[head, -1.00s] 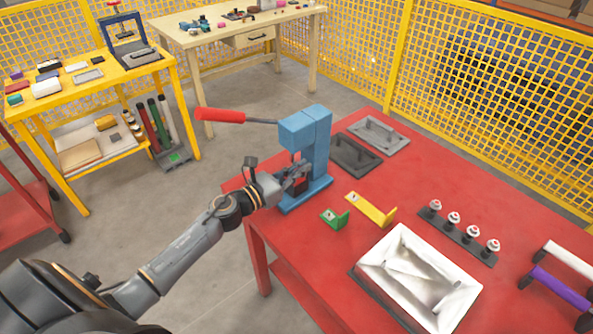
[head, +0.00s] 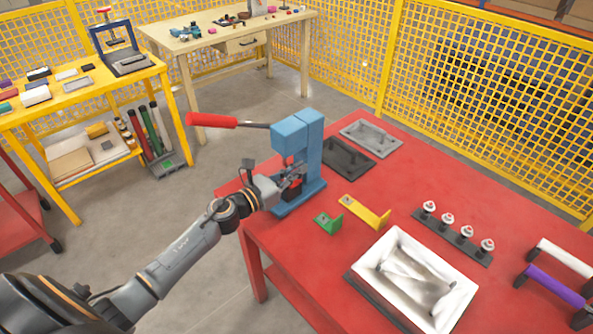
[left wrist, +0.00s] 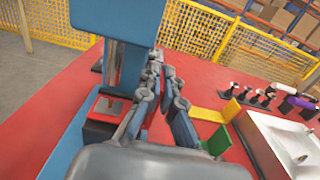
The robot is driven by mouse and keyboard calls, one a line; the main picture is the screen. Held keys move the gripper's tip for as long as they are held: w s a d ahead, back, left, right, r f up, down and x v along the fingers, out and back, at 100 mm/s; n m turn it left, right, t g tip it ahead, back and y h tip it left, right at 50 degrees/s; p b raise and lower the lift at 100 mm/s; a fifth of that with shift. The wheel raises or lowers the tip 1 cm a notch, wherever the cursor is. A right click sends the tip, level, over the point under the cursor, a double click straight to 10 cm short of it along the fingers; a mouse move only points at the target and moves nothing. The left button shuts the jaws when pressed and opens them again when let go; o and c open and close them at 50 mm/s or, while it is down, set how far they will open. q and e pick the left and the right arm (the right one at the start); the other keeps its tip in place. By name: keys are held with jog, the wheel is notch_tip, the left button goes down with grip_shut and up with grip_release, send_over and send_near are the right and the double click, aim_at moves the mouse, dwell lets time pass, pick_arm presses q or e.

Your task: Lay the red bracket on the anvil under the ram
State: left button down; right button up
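The blue press with its ram (head: 288,138) and red lever stands at the left edge of the red table. The red bracket (left wrist: 104,108) lies low in the press, under the ram, with a pale patch on its flat part; in the head view only a bit of red shows beside the fingers. My left gripper (head: 297,172) is at the press's open side, right beside the bracket. In the left wrist view the fingers (left wrist: 162,68) run close together and cover the bracket's right end. Whether they grip it is hidden. My right gripper is out of view.
A green bracket (head: 328,223) and a yellow bracket (head: 364,211) lie just right of the press. A white bin (head: 371,262), a dark strip with several knobs (head: 455,238) and dark and grey trays (head: 371,138) also stand on the table.

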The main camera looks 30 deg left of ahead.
pick_arm(q)
jog(key=shift+f, duration=0.2)
dwell(0.4)
jog(key=c, duration=1.4)
grip_release()
jog(key=shift+c, duration=0.2)
jog(key=v, duration=1.2)
